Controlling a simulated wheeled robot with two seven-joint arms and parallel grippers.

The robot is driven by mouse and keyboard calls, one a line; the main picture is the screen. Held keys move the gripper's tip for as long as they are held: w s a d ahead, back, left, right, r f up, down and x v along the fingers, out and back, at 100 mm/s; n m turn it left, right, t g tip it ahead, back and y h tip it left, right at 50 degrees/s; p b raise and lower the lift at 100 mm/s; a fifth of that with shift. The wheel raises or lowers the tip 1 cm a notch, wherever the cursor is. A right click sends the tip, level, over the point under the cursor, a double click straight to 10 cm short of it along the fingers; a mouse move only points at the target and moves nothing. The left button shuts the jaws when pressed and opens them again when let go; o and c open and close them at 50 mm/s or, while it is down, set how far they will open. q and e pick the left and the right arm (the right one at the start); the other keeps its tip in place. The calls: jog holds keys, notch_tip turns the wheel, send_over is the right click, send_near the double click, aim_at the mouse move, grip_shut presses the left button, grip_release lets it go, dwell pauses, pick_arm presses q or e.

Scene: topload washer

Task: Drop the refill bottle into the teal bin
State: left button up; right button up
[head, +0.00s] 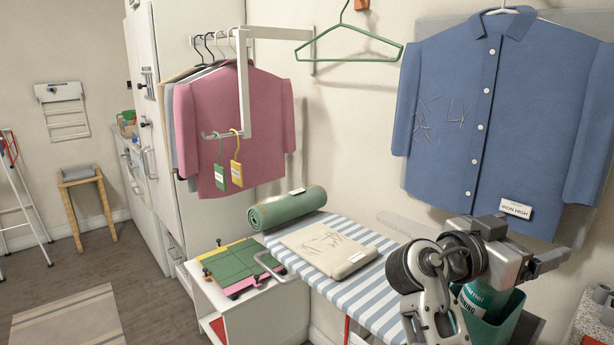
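The refill bottle (483,297), teal with white lettering, shows at the lower right, partly hidden behind my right arm. The teal bin (507,318) is at the same place, with its rim just right of the bottle. The bottle overlaps the bin's opening in the picture; I cannot tell whether it rests inside or is above it. My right gripper (548,262) is above the bin and to the right of the bottle's visible part. Its fingers are seen edge-on, so their opening is unclear. My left gripper is out of view.
A striped ironing board (352,292) with a folded beige cloth (328,249) and a green roll (287,208) lies left of my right arm. A blue shirt (492,115) hangs behind the bin.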

jog(key=shift+s+a+f, duration=0.1)
jog(key=shift+a, duration=0.2)
pick_arm(q)
jog(key=b, duration=0.1)
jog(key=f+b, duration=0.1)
jog(key=b, duration=0.1)
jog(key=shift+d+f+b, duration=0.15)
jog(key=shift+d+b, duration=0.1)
jog(key=shift+b, duration=0.05)
pick_arm(e)
jog(key=v, duration=1.5)
jog(key=shift+a, duration=0.15)
jog(key=shift+s, duration=0.1)
